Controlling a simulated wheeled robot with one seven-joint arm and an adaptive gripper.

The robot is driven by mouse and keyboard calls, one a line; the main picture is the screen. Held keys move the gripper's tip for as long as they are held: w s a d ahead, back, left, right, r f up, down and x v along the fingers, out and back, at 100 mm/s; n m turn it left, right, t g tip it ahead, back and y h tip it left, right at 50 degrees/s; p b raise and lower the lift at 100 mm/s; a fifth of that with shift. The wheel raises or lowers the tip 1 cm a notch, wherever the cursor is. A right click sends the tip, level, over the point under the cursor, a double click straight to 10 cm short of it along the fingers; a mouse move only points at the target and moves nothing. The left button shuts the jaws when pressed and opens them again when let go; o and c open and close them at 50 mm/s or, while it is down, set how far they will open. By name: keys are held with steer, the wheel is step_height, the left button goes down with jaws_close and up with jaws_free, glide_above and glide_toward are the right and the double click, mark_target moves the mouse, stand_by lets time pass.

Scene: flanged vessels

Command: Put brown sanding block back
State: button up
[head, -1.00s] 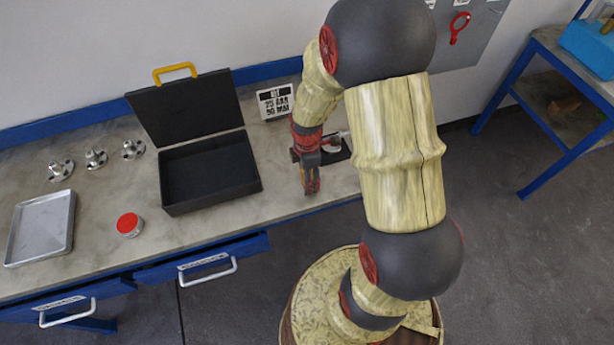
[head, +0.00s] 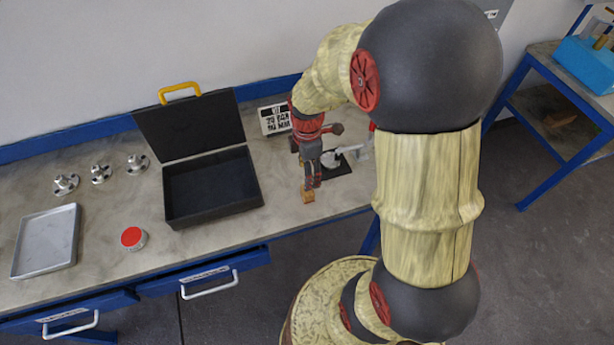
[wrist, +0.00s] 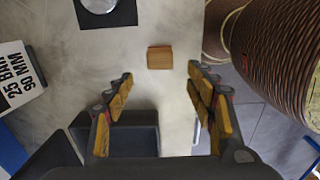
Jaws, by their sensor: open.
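The brown sanding block (head: 307,195) lies on the workbench near its front edge, right of the open black case. In the wrist view the block (wrist: 160,57) lies flat on the bench, just ahead of the fingertips and roughly centred between them. My gripper (head: 312,180) points down above the block in the head view. In the wrist view my gripper (wrist: 160,75) is open, with clear space between its fingers and nothing held.
The open black case (head: 213,220) stands left of the gripper. A dark plate (head: 340,169) with a round metal part lies close behind it, beside a label sign (head: 275,119). A red-lidded jar (head: 133,238), metal tray (head: 45,268) and several flanged fittings (head: 100,173) are further left.

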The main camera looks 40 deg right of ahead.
steer(key=s+a+r+m+t, duration=0.2)
steer(key=s+a+r+m, duration=0.2)
steer(key=r, duration=0.3)
steer(key=s+a+r+m+t, duration=0.1)
steer(key=s+a+r+m, duration=0.3)
steer(key=r+m, duration=0.2)
steer(key=s+a+r+m+t, duration=0.2)
steer(key=s+a+r+m, duration=0.2)
steer(key=r, duration=0.6)
steer(key=shift+s+m+t, duration=0.15)
steer(key=shift+m+t, duration=0.15)
steer(key=shift+m, duration=0.1)
